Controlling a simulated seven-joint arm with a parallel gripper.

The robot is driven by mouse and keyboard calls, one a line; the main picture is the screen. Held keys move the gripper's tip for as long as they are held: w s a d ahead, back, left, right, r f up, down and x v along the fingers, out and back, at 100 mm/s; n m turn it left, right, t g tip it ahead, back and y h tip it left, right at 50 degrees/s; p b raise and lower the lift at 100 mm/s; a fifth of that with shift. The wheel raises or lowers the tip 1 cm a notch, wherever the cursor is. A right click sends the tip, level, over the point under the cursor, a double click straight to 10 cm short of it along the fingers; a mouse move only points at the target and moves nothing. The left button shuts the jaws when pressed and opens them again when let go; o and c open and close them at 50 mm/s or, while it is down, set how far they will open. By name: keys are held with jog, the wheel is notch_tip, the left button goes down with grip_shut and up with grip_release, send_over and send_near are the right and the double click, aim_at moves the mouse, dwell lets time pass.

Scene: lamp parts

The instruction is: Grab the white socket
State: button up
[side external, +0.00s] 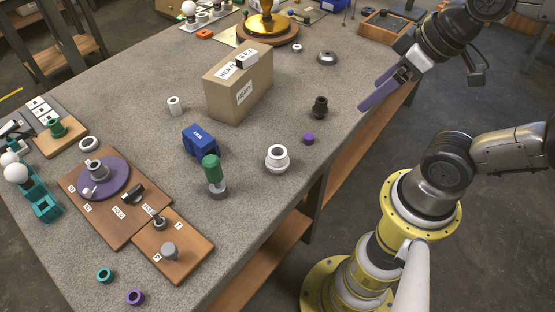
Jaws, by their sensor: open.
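A white stepped ring-like piece (277,158), which looks like the white socket, stands upright on the grey table near its right edge. A smaller white hollow cylinder (175,106) stands farther left, beyond the blue block. My gripper (372,94) has purple fingers and is open, with nothing seen between them. It is raised near the table's right edge, up and to the right of the white stepped piece and apart from it. The nearer finger partly hides the other.
Near the white piece are a purple ring (308,138), a black fitting (320,107), a green-handled tool (213,175) and a blue block (200,141). A cardboard box (239,85) stands behind. Brown boards (118,225) with parts lie at left.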

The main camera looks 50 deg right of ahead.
jog(key=w+r+n, duration=0.1)
jog(key=r+n, duration=0.1)
jog(key=n, duration=0.2)
jog(key=n+g, duration=0.5)
jog(key=n, duration=0.8)
send_over(278, 152)
notch_tip(278, 152, down, 7)
jog(key=shift+g, duration=0.3)
jog(key=f, duration=0.3)
jog(key=a+f, duration=0.1)
jog(key=f, duration=0.2)
jog(key=s+f, duration=0.1)
jog(key=f, duration=0.2)
jog(key=shift+s+a, duration=0.1)
jog(key=shift+a, duration=0.15)
jog(key=shift+w+d+f, duration=0.1)
jog(key=shift+f, duration=1.45)
jog(key=shift+w+f, duration=0.1)
jog(key=shift+f, duration=1.45)
grip_shut()
jog(key=shift+r, duration=0.1)
